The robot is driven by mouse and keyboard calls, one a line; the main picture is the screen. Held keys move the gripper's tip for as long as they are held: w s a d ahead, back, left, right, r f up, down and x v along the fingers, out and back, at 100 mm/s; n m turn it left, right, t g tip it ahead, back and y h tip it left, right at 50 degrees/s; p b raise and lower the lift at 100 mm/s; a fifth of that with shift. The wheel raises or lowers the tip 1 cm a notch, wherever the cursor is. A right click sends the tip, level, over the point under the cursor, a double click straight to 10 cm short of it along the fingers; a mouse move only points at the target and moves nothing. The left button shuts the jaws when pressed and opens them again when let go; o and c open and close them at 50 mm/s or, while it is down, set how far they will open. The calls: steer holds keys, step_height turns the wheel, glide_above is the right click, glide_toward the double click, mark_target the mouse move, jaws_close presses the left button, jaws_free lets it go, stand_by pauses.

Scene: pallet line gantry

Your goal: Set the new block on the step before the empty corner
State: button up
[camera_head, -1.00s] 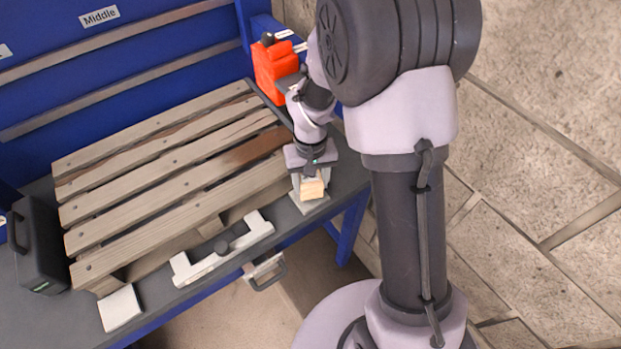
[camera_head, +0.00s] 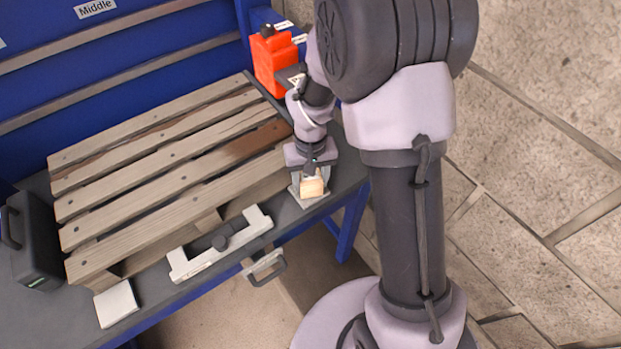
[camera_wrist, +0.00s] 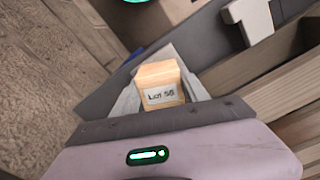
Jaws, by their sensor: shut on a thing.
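My gripper (camera_head: 312,176) is shut on a small pale wooden block (camera_head: 312,187), pointing down at the front right of the pallet. In the wrist view the block (camera_wrist: 160,86) sits between the fingers, with a white label that seems to read "Lot 58". A flat light grey step (camera_head: 307,202) lies under and around the block. I cannot tell if the block touches it. The slatted wooden pallet (camera_head: 150,180) lies on the bench to the left. Its corner nearest the gripper is partly hidden. A second light plate (camera_head: 117,303) lies by its front left corner.
A black case (camera_head: 35,240) stands at the left, and a red canister (camera_head: 272,65) stands behind my gripper. The dark bench (camera_head: 180,306) ends close in front of the block. A handle (camera_head: 265,270) juts out below.

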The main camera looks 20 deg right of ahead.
steer(key=shift+f, duration=0.15)
steer(key=o, duration=1.7)
steer(key=shift+c, duration=0.2)
